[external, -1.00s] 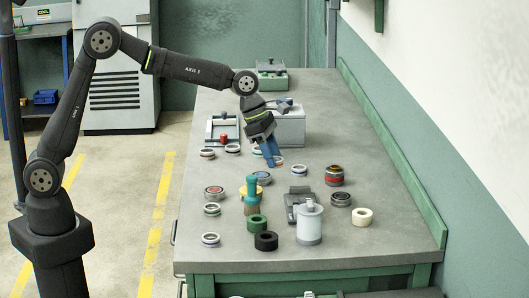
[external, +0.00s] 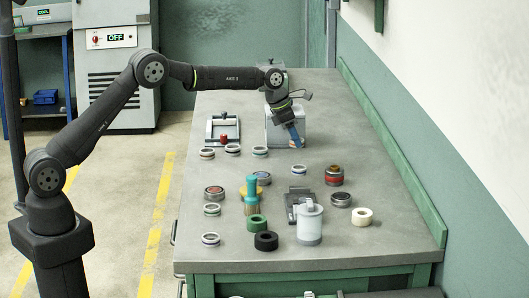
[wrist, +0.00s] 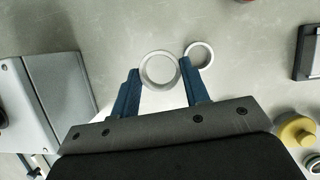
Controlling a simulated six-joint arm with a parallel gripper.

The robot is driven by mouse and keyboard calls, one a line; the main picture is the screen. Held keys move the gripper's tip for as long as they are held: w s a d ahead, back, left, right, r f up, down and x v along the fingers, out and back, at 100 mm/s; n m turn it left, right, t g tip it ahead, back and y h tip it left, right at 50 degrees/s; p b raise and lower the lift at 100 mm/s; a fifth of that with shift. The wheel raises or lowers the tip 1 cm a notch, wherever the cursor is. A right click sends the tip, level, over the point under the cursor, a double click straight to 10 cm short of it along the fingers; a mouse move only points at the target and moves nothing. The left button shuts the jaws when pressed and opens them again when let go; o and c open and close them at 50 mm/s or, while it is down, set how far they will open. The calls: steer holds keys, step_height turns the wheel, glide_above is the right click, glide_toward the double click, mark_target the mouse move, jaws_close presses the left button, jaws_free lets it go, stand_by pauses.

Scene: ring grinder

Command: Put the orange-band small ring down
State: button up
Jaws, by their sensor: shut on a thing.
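My gripper (external: 297,142) points down at the front right of the grey box on the bench. In the wrist view its two blue fingers (wrist: 160,82) are shut on a pale ring (wrist: 160,69), one finger on each side. A small orange patch shows at the fingertips in the external view, matching the orange-band small ring (external: 298,146); its band cannot be seen in the wrist view. I cannot tell how high the ring is above the bench.
The grey box (external: 288,124) stands close by, at the left in the wrist view (wrist: 72,90). Another ring (external: 260,151) lies nearby, with several more to the left and in front. A red-knobbed fixture (external: 223,130) is farther left. Bench surface to the right is clear (external: 360,140).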

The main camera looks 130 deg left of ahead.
mark_target(298, 160)
steer(key=s+a+f, duration=0.2)
steer(key=s+a, duration=0.1)
steer(key=shift+a+f, duration=0.25)
steer(key=shift+f, duration=2.1)
steer(key=shift+f, duration=0.1)
steer(key=o, duration=1.1)
steer(key=v, duration=1.2)
